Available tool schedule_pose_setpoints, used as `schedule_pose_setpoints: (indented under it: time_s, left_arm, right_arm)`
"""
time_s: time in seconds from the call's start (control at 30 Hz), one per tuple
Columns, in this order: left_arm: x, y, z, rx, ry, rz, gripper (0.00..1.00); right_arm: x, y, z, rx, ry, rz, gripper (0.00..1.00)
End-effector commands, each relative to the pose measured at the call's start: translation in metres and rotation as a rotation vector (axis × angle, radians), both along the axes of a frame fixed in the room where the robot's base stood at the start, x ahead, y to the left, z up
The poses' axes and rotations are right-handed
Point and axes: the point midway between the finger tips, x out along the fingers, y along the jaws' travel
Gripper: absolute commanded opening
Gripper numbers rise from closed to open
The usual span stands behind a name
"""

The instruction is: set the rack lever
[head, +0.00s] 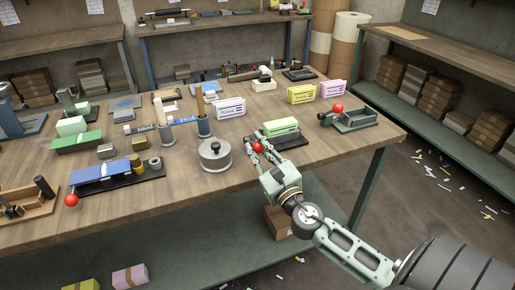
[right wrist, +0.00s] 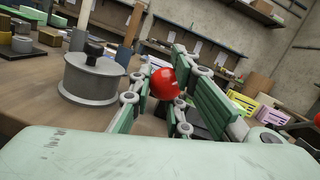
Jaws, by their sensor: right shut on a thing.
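My right gripper (head: 257,149) reaches in from the lower right to the table's front edge. Its fingers stand on either side of a red ball knob (right wrist: 164,84) and are shut on it. In the head view the red knob (head: 258,148) shows between the fingertips, at the left end of a black-based rack (head: 276,141) that holds a light green block (head: 281,126). The lever's rod is hidden by the gripper, so its angle cannot be told. My left gripper is not in view.
A grey lidded pot (head: 215,156) stands close left of my right gripper. Other red knobs are on a blue-topped device (head: 72,200) at front left and a green device (head: 338,108) at right. Yellow (head: 301,94) and pink (head: 333,89) blocks stand behind.

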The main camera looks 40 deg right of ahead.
Motion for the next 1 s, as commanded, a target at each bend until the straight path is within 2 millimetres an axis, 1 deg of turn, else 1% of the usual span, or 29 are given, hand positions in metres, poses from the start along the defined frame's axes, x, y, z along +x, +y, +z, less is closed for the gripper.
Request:
schedule_pose_setpoints:
  time_s: [0.03, 0.07, 0.2, 0.27, 0.77, 0.87, 1.0]
  left_arm:
    - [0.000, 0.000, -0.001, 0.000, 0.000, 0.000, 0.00]
    - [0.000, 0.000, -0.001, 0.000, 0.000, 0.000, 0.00]
    - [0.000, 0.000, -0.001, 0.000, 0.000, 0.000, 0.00]
    - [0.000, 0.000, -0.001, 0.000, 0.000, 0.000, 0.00]
    - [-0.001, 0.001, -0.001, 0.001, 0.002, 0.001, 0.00]
    - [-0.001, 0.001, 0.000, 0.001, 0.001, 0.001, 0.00]
    - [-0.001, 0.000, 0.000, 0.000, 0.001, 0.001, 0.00]
  right_arm:
    - [-0.001, 0.002, -0.012, 0.012, 0.023, 0.006, 0.00]
    - [-0.001, 0.002, -0.012, 0.012, 0.023, 0.006, 0.19]
    - [-0.001, 0.001, -0.012, 0.011, 0.021, 0.004, 0.31]
    - [-0.001, 0.001, -0.011, 0.010, 0.020, 0.003, 0.35]
    - [-0.002, 0.000, -0.007, 0.005, 0.013, 0.000, 0.35]
    - [-0.008, 0.001, -0.008, 0.003, 0.012, 0.000, 0.35]
    - [-0.029, 0.003, -0.012, 0.004, 0.015, -0.001, 0.35]
